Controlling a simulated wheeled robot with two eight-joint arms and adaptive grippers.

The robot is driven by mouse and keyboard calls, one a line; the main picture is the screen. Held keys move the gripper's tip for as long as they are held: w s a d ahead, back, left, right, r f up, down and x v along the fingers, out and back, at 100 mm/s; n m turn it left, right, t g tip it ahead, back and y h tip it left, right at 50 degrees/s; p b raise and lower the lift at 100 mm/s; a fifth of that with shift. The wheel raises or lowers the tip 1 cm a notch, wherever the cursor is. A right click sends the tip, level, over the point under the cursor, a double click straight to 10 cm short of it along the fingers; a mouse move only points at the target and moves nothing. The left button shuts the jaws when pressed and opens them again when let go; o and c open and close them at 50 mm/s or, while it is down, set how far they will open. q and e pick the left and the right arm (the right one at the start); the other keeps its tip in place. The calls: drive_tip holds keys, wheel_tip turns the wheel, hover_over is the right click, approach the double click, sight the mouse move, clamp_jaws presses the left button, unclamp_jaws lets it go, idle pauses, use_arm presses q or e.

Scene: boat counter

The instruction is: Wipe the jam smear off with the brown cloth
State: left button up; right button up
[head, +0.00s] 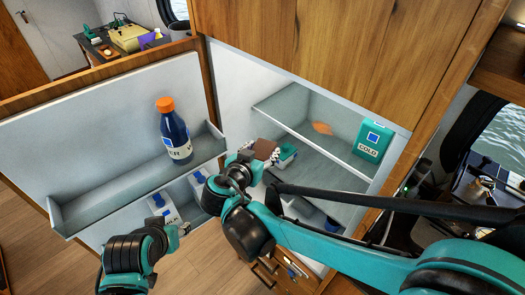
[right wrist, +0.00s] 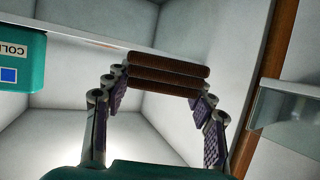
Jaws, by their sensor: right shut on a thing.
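An orange-red jam smear (head: 322,128) lies on the upper shelf (head: 290,105) inside the open fridge, left of a teal box. My right gripper (head: 259,158) is shut on the folded brown cloth (head: 264,149), at the fridge opening left of and below the smear. The cloth is apart from the smear. In the right wrist view the cloth (right wrist: 155,72) shows as stacked brown layers between the fingers. My left gripper (head: 183,230) is low in front of the fridge door, and its fingers are too small to read.
The teal box (head: 372,140) marked COLD stands at the shelf's right end. A blue bottle (head: 175,135) with an orange cap stands in the door shelf (head: 95,195), with white cartons (head: 163,205) below. A teal-rimmed container (head: 286,155) sits behind the cloth on a lower level.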

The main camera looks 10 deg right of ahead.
drive_tip(key=b, duration=0.3)
approach(313, 123)
drive_tip(key=shift+w+d+r, duration=0.1)
drive_tip(key=shift+w+d, duration=0.65)
drive_tip(key=shift+w, duration=0.6)
drive_tip(key=shift+w+d+r, duration=0.15)
drive_tip(key=shift+w+d, duration=0.55)
drive_tip(key=shift+w, duration=0.7)
drive_tip(key=shift+w+d+r, duration=0.1)
drive_tip(key=shift+w+d, duration=0.65)
drive_tip(key=shift+w, duration=0.6)
drive_tip(key=shift+f+b, duration=0.6)
drive_tip(key=shift+f, duration=0.45)
